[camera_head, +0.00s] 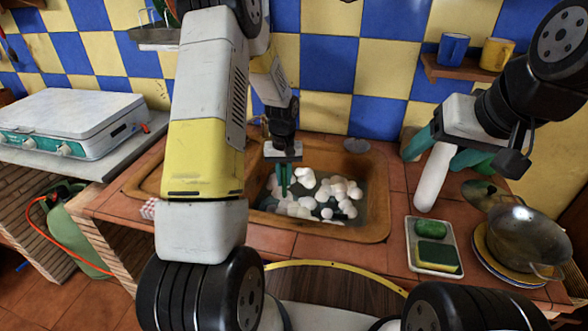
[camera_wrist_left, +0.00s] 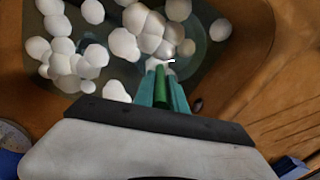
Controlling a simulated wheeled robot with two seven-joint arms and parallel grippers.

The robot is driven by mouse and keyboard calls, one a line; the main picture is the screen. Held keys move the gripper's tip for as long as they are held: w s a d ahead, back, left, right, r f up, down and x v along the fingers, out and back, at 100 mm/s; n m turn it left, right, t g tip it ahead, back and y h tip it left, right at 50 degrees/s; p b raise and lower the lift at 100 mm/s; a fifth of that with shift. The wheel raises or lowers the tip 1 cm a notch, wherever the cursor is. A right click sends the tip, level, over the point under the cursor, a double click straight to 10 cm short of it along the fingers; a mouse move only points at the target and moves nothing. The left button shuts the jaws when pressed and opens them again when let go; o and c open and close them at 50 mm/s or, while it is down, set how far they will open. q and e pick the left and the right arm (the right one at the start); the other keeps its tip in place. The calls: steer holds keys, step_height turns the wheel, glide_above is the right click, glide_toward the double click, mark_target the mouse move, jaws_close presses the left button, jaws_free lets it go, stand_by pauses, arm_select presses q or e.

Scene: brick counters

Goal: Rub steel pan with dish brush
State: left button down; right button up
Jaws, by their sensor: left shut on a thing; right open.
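My left gripper (camera_head: 284,178) points down into the foamy sink (camera_head: 365,228). It is shut on the green handle of the dish brush (camera_wrist_left: 161,87), which shows between its teal fingers in the left wrist view (camera_wrist_left: 162,85). The brush's far end is among the white suds, so its contact is unclear. A steel pan (camera_head: 522,237) with a handle stands on stacked plates at the right of the counter. My right gripper (camera_head: 437,152) is open above the counter, right of the sink. A white cylinder (camera_head: 433,180) shows between its fingers in the picture, but I cannot tell if they touch.
A tray (camera_head: 412,240) with a green-and-yellow sponge (camera_head: 437,257) and a green item (camera_head: 431,228) lies right of the sink. A white stove (camera_head: 70,120) is at the left. A shelf with blue and yellow mugs (camera_head: 495,54) is on the tiled wall.

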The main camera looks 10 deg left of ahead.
mark_target(284, 164)
arm_select(q)
steer(key=shift+r, duration=2.65)
